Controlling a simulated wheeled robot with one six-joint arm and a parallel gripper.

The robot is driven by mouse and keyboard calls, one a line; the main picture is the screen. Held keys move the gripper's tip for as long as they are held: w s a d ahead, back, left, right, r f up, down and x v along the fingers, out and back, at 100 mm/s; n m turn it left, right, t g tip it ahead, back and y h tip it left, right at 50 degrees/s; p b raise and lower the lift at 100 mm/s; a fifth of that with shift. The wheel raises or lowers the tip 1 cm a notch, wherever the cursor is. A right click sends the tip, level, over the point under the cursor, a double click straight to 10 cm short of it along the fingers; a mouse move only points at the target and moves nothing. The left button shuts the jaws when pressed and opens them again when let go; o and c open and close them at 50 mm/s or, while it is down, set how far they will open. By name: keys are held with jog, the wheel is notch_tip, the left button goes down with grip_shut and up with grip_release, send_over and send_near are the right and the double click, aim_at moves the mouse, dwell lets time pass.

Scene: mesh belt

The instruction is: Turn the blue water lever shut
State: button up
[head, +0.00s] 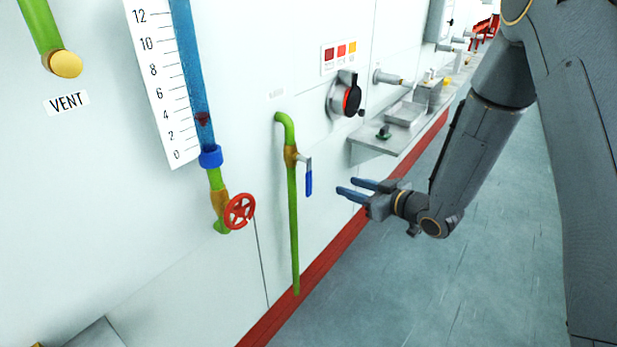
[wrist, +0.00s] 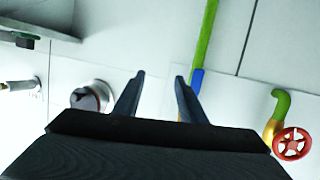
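The blue water lever (head: 308,182) hangs down from a brass valve (head: 291,157) on a green pipe (head: 293,225) that runs down the white wall. Its handle points downward, roughly along the pipe. My gripper (head: 347,188) is open and empty, to the right of the lever and apart from it, with its two blue-grey fingers pointing at the wall. In the wrist view, my gripper (wrist: 158,76) shows its fingers spread, and the blue lever (wrist: 196,80) shows just beside the right fingertip. The lever's lower part is partly hidden by that finger there.
A red handwheel (head: 239,211) sits left of the pipe, below a blue gauge tube (head: 187,70) with a scale. A black-and-red rotary knob (head: 351,95) is above right. A grey shelf (head: 400,140) juts from the wall behind my gripper. The floor (head: 400,290) is clear.

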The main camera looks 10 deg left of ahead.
aim_at(310, 181)
jog(key=a+y+p, duration=0.1)
jog(key=a, duration=0.3)
jog(key=s+a+r+n+g+y, duration=0.1)
jog(key=a+y, duration=0.1)
jog(key=a, duration=0.2)
jog(key=a+n+y+p, duration=0.1)
jog(key=a, duration=0.3)
jog(key=shift+s+r+g+y+p, duration=0.15)
jog(key=shift+s+g+y+p, duration=0.15)
jog(key=shift+g, duration=0.1)
grip_shut()
